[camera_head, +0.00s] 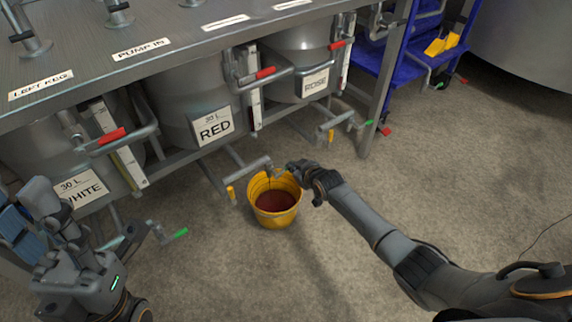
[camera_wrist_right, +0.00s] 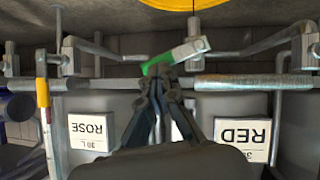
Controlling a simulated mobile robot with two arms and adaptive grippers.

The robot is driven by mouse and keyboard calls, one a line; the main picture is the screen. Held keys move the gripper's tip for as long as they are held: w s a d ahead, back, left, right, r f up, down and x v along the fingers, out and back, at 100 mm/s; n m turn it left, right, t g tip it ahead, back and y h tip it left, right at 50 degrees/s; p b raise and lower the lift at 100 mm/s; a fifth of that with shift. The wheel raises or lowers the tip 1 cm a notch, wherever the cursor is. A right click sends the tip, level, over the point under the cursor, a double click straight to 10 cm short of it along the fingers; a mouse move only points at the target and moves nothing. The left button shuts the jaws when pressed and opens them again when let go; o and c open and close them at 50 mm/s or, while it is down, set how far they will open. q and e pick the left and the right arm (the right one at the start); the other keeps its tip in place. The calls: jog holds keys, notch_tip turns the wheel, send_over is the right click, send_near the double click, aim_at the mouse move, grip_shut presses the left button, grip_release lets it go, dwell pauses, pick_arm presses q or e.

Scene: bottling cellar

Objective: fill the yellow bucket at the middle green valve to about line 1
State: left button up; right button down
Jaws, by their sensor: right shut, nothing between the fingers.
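The yellow bucket (camera_head: 262,186) stands on the floor below the pipe outlet of the RED keg (camera_head: 185,105). Dark red liquid (camera_head: 274,201) lies in it; I cannot read any level line. My right gripper (camera_head: 296,168) is at the bucket's upper right rim, beside the outlet pipe. In the right wrist view, my right gripper (camera_wrist_right: 165,82) is shut and empty, its tips close to the green valve handle (camera_wrist_right: 157,64); I cannot tell if they touch. The bucket's edge (camera_wrist_right: 180,4) shows at the top there. My left gripper (camera_head: 48,215) is at lower left; its fingers are unclear.
The WHITE keg (camera_head: 60,150) with a green handle (camera_head: 180,233) stands left, the ROSE keg (camera_head: 300,65) with another green handle (camera_head: 368,122) right. Red-handled levers (camera_head: 265,73) stick out above. A blue rack (camera_head: 395,50) stands at the back. The floor right of the bucket is clear.

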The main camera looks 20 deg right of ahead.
jog(key=shift+w+d+f, duration=0.2)
jog(key=shift+d+f, duration=0.2)
jog(key=shift+f, duration=0.1)
dwell(0.6)
dwell(0.4)
